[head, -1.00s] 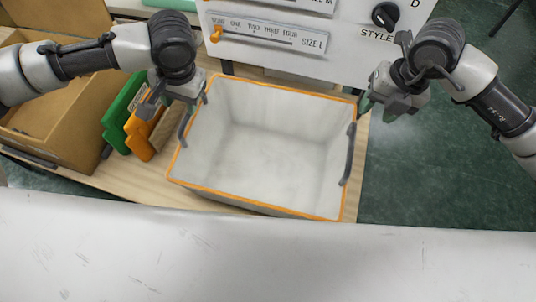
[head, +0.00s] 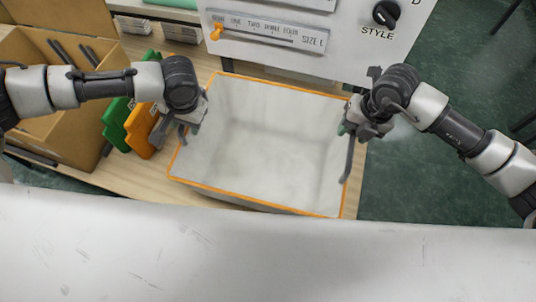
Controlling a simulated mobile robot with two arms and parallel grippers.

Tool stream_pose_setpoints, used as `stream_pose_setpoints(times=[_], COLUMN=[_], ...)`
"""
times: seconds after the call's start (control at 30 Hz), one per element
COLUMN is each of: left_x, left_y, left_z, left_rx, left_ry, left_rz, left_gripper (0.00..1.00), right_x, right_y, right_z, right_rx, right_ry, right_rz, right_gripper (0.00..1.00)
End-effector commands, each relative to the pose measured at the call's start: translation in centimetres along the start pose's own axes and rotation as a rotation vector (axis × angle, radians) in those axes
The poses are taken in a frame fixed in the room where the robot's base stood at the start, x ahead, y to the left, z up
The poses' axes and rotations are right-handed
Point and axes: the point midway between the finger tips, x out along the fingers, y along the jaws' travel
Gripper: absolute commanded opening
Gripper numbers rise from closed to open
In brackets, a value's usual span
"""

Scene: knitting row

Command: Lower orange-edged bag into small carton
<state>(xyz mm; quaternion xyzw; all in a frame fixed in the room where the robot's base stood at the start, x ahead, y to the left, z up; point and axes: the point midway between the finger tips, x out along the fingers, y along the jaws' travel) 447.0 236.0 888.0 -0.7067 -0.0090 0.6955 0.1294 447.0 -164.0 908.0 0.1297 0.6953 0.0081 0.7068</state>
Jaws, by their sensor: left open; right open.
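The orange-edged bag (head: 265,150), pale grey inside and open-topped, stands on the wooden table in the middle of the head view. It looks empty. It has a dark handle on each side; the right handle (head: 349,160) shows. The left handle is mostly hidden by my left gripper (head: 186,128), which is open at the bag's left rim. My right gripper (head: 354,124) is open at the bag's right rim, by the top of the right handle. Whether either touches a handle I cannot tell. A brown cardboard carton (head: 75,138) stands open at the left, partly behind my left arm.
Green (head: 116,120) and orange (head: 141,130) pieces stand between carton and bag. A white panel with a slider and a STYLE knob (head: 385,14) rises behind the bag. A pale surface (head: 260,255) crosses the front. Dark green floor (head: 430,205) lies to the right.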

Motion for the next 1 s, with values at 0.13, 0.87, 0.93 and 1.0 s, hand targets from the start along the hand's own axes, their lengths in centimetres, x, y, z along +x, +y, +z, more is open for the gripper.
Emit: stream_pose_setpoints(times=[0.13, 0.87, 0.93, 1.0], left_x=[0.36, 0.33, 0.29, 0.22], left_y=[0.0, -0.03, -0.03, -0.05], left_z=[0.01, 0.0, -0.02, -0.02], left_rx=[0.0, 0.0, 0.0, -0.001], left_ry=[0.0, 0.001, 0.001, 0.001], left_rz=[0.0, 0.0, 0.0, -0.001], left_gripper=[0.46, 0.0, 0.0, 0.0], right_x=[0.37, 0.32, 0.28, 0.2], right_y=[0.0, 0.0, 0.01, 0.02], right_z=[-0.01, 0.0, 0.02, 0.02], right_rx=[0.0, -0.001, -0.001, -0.001], right_ry=[0.0, 0.0, -0.001, -0.001], right_rz=[0.0, 0.0, 0.001, 0.001], right_gripper=[0.45, 0.0, 0.0, 0.0])
